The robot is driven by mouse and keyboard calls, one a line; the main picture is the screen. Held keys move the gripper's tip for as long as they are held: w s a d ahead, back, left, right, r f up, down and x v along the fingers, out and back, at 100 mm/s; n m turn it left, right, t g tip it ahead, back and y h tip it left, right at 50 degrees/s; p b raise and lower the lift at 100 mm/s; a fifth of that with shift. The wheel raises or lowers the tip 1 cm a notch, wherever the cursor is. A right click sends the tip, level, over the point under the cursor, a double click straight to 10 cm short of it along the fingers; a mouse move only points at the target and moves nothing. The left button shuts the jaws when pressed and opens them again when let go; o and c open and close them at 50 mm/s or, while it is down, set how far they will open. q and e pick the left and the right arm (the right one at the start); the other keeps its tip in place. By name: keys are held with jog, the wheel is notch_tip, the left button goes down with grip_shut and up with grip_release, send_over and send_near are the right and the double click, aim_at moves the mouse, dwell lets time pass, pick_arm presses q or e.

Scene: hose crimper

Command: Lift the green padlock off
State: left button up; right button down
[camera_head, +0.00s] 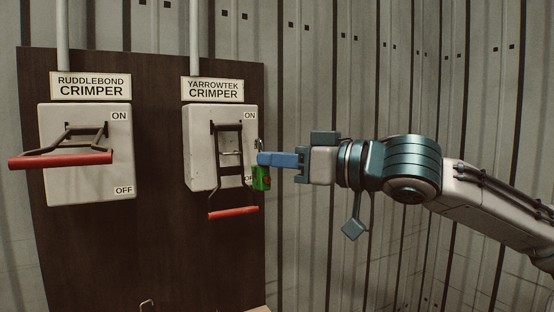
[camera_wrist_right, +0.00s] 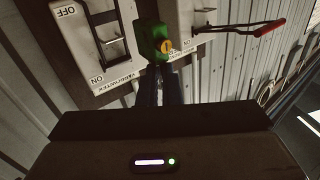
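The green padlock (camera_head: 261,179) hangs at the right side of the Yarrowtek crimper switch box (camera_head: 199,150), its thin metal shackle or hook showing just above. In the right wrist view the padlock (camera_wrist_right: 152,40) shows a yellow round face. My right gripper (camera_head: 264,159) comes in from the right, its blue fingers level and their tips over the padlock's upper part. In the wrist view the fingers (camera_wrist_right: 160,84) look close together and end at the padlock. Whether they are clamped on it I cannot tell. My left gripper is out of view.
The Yarrowtek red-grip lever (camera_head: 233,212) hangs down toward OFF. The Ruddlebond box (camera_head: 86,180) to the left has its red lever (camera_head: 60,160) sticking outward. Both boxes sit on a dark board (camera_head: 155,230) against a corrugated wall (camera_head: 320,60). A small hook (camera_head: 147,304) shows low on the board.

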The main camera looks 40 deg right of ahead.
dwell(0.3)
jog(key=b, duration=0.4)
send_near(262, 183)
jog(key=shift+s+a+r, duration=0.25)
jog(key=shift+a+r, duration=0.65)
jog(key=shift+r, duration=0.05)
jog(key=shift+s+a+r, duration=0.2)
jog(key=shift+a+r, duration=0.7)
jog(key=shift+r, duration=0.05)
jog(key=shift+p, duration=0.3)
jog(key=shift+n+g+y, duration=0.4)
jog(key=shift+n+y, duration=0.2)
jog(key=shift+y, duration=0.2)
jog(key=w+f, duration=0.1)
jog(key=w, duration=0.2)
jog(key=w+f+p, duration=0.1)
jog(key=w, duration=0.2)
jog(key=w+f+p, duration=0.1)
jog(key=w, duration=0.3)
jog(key=shift+f, duration=0.35)
jog(key=shift+s+a+r, duration=0.1)
jog(key=shift+s, duration=0.05)
